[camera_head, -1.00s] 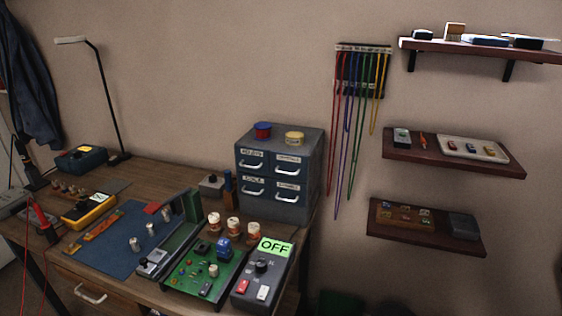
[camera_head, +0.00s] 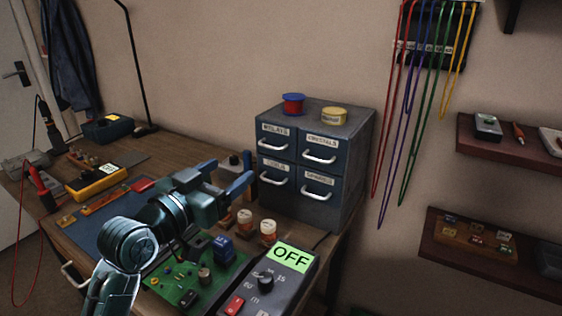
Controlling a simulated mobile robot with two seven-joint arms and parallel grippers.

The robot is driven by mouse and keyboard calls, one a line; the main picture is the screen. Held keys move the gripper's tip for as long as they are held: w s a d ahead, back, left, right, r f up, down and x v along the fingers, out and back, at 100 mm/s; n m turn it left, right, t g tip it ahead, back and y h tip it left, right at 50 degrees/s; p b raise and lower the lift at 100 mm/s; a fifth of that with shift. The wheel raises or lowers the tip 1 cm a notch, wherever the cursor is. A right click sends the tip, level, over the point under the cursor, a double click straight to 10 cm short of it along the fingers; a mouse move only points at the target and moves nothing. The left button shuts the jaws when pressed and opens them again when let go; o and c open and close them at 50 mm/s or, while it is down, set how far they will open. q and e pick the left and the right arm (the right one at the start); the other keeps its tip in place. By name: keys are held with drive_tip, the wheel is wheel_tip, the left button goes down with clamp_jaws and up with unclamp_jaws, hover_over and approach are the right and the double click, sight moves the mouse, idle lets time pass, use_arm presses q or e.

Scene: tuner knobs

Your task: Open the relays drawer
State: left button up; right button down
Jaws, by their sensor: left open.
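A blue-grey cabinet (camera_head: 345,165) with several small drawers stands at the back right of the bench. Its top-left drawer, the relays drawer (camera_head: 277,141), is labelled RELAYS, has a white handle (camera_head: 272,147) and looks shut. My left gripper (camera_head: 228,176) is open and empty, just left of the cabinet at the height of the lower drawers, its fingers pointing right towards the cabinet. It looks apart from the relays handle. My right gripper is not in view.
The crystals drawer (camera_head: 320,149) is beside the relays drawer. A green circuit board (camera_head: 190,273) and a box reading OFF (camera_head: 266,280) lie in front. Coloured cables (camera_head: 411,110) hang to the right.

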sight(269, 147)
use_arm(q)
drive_tip(key=x, duration=0.9)
drive_tip(key=f+x, duration=0.1)
drive_tip(key=x, duration=0.3)
drive_tip(key=shift+w+d, duration=0.2)
drive_tip(key=shift+w, duration=0.05)
